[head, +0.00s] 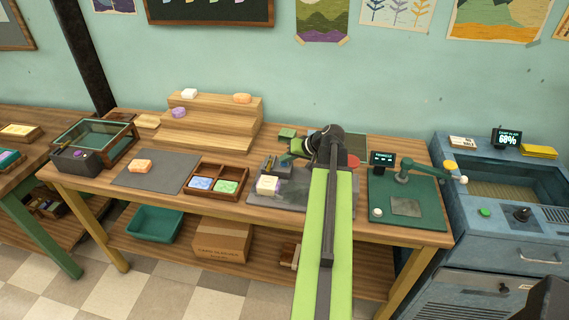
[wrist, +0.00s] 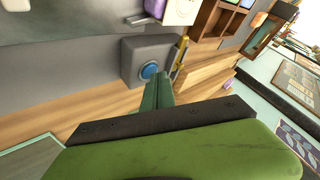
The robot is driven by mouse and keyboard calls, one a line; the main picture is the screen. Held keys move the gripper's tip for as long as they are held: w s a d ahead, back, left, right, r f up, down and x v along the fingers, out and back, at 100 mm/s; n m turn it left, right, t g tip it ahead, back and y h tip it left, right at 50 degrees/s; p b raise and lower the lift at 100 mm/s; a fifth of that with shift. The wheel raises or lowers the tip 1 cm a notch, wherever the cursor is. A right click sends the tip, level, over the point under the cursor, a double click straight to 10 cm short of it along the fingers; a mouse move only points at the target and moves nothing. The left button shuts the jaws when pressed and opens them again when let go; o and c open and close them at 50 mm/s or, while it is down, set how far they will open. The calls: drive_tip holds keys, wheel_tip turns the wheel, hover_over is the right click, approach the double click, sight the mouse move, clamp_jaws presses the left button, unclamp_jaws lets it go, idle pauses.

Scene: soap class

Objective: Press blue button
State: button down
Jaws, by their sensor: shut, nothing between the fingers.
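The blue button (wrist: 149,71) is a round blue cap on a grey box (wrist: 136,60) in the wrist view. My gripper (wrist: 176,80) is shut and empty, its two green fingers together. The fingertips are just beside the button, to its right in the wrist view; I cannot tell whether they touch the box. In the head view my gripper (head: 284,159) is over the back of the workbench, near small grey parts (head: 269,164). The blue cap cannot be made out in the head view.
A pale block (head: 268,186) sits on the grey mat in front of my gripper. A wooden tray (head: 217,194) with blue and green soaps lies left. A green board with a lamp-like arm (head: 405,210) is right. A yellow stick (wrist: 180,55) stands beside the grey box.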

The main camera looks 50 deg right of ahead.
sight(286, 165)
drive_tip(key=shift+r+p, duration=0.4)
drive_tip(key=shift+p, duration=0.05)
wheel_tip(286, 165, up, 6)
drive_tip(key=p, duration=0.6)
drive_tip(key=shift+a, duration=0.1)
